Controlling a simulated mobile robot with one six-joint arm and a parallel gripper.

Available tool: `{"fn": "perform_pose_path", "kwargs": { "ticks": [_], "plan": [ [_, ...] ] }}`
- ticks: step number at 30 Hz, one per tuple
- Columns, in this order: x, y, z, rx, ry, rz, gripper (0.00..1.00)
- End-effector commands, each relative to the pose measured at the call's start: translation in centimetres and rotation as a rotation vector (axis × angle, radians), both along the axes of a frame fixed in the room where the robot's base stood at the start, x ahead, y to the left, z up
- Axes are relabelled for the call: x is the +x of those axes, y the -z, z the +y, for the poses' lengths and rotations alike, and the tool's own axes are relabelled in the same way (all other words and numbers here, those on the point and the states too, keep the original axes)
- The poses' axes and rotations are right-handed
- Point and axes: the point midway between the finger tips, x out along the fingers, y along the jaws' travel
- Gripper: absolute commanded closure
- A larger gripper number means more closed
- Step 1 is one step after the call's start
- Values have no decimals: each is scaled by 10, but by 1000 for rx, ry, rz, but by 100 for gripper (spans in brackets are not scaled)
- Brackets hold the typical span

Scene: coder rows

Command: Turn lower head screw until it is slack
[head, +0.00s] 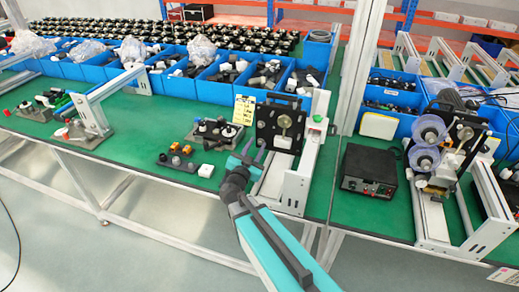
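A black upright plate (266,127) with round silver metal parts (284,122) on its face stands on the green bench, in a light grey frame (317,130). I cannot make out which small part is the lower head screw; it is too small or hidden. My gripper (254,150) is in front of the plate's lower left side, at the end of my teal and dark arm. Its two fingers point up and away with a gap between them, and I see nothing held. I cannot tell whether a fingertip touches the plate.
Small fixtures (216,132) and orange blocks (181,150) lie left of my gripper. A black box (369,171) and a machine with clear reels (430,140) stand right, beyond a grey post. Blue bins (215,93) line the back.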

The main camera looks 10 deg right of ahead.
Motion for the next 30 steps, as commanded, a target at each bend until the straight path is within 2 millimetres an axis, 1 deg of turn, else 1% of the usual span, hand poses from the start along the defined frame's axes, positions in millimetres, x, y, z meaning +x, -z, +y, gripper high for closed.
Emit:
{"fn": "perform_pose_path", "kwargs": {
  "ticks": [1, 7, 18, 30],
  "plan": [
    [1, 3, 2, 32, -3, -19, 70],
    [3, 0, 5, 107, -7, -60, 70],
    [4, -1, 6, 111, -10, -62, 70],
    [1, 2, 0, 110, -9, -63, 70]
  ]
}}
